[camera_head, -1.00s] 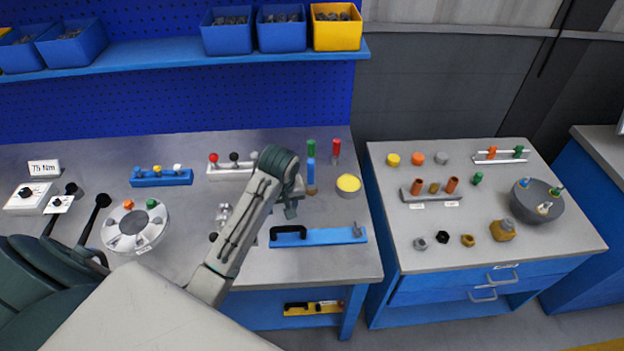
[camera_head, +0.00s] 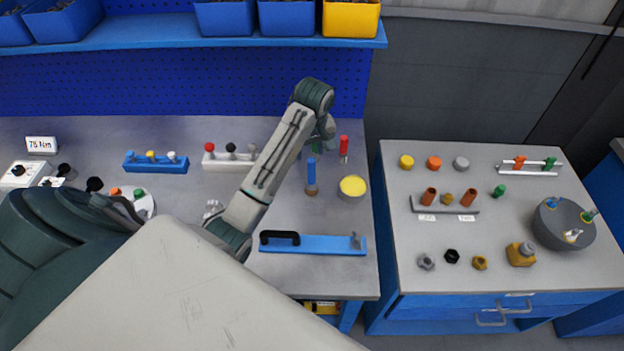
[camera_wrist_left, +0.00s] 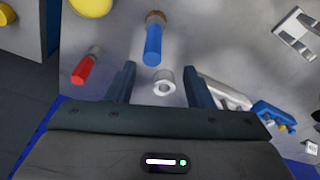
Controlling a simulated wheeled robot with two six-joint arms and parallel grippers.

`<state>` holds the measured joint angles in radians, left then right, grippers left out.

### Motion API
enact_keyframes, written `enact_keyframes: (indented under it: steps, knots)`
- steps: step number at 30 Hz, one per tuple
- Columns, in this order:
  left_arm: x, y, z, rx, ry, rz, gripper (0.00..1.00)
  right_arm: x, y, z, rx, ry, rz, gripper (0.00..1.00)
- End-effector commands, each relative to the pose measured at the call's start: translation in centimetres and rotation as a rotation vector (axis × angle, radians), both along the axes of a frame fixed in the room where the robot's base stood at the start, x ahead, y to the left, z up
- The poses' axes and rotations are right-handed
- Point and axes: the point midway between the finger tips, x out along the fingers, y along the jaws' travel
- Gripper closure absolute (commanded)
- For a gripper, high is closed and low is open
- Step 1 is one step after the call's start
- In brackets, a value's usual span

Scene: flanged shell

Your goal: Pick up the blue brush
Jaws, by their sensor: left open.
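The blue brush (camera_head: 311,174) stands upright on the grey bench, with a blue handle on top and brown bristles below. In the left wrist view the blue brush (camera_wrist_left: 153,44) lies just beyond the fingertips, roughly centred between them and untouched. My left gripper (camera_wrist_left: 158,74) is open and empty, its two dark fingers spread. In the head view my left arm reaches over the bench, and its wrist is behind the brush; the fingers are mostly hidden there. My right gripper is in neither view.
A red-handled tool (camera_head: 344,146) and a yellow-topped round tin (camera_head: 352,187) stand close right of the brush. A blue tray with black handle (camera_head: 318,244) lies in front. The shelf (camera_head: 180,48) hangs behind.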

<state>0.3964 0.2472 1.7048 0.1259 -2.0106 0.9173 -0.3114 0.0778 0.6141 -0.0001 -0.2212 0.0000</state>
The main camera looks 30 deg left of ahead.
Motion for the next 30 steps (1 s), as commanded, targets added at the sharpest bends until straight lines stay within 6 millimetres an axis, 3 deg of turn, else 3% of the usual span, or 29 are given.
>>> enact_keyframes:
  steps: [1, 2, 5, 12, 15, 21, 27, 30]
  knots:
    - [0.1, 0.1, -1.2, 0.001, 0.001, 0.0, 0.53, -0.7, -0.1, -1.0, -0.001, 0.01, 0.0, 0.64]
    - [0.1, 0.1, -1.1, 0.0, 0.003, 0.0, 0.53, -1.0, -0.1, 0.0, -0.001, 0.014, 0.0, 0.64]
    - [0.3, 0.3, -2.5, -0.001, 0.002, -0.001, 0.53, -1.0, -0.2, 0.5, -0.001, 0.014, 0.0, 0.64]
    - [0.8, 0.4, -4.6, -0.001, 0.003, -0.001, 0.53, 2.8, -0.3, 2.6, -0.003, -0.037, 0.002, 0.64]
    - [1.1, 0.5, -6.1, -0.001, 0.003, -0.001, 0.53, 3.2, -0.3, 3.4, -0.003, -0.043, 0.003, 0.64]
    - [1.3, 0.7, -8.1, -0.001, 0.001, -0.001, 0.53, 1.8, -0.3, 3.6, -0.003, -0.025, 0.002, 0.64]
    - [1.4, 0.8, -8.3, 0.0, -0.001, -0.001, 0.53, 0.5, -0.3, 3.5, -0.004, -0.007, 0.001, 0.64]
    - [1.4, 0.8, -8.2, 0.0, -0.001, -0.001, 0.7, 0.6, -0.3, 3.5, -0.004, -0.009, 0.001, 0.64]
